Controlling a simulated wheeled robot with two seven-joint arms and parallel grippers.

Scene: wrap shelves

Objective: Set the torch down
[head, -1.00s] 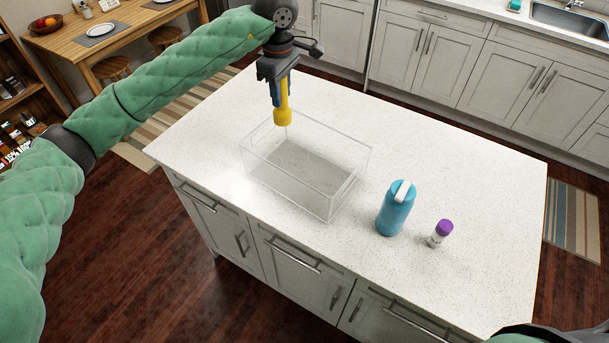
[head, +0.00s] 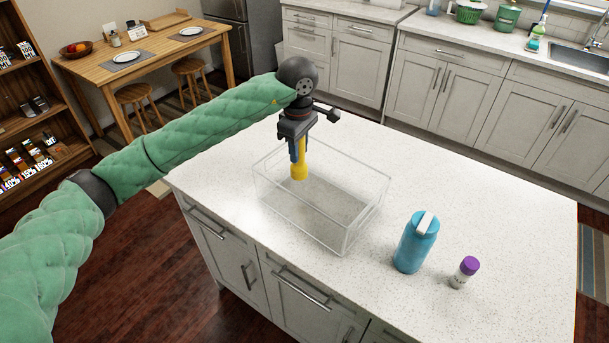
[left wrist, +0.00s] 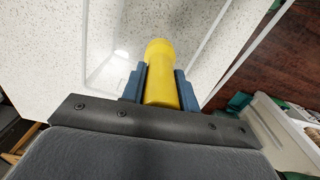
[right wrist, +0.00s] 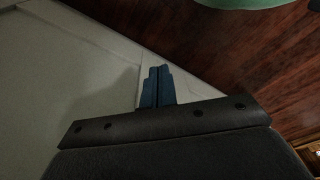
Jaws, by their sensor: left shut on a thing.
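The yellow torch (head: 299,170) hangs upright, wide end down, in my left gripper (head: 298,153), which is shut on it. The torch overlaps the back left part of the clear open bin (head: 350,228) on the white island; I cannot tell how far its end is below the rim. In the left wrist view the torch (left wrist: 160,75) sits between the two blue fingers, with the clear bin walls around it. My right gripper (right wrist: 158,87) shows only in its wrist view, with its fingers together and empty beside pale cabinet panels.
A blue bottle (head: 416,243) with a white handle and a small purple-capped jar (head: 465,272) stand on the island (head: 500,200) to the right of the bin. The bin looks empty. The countertop behind and to the right is clear.

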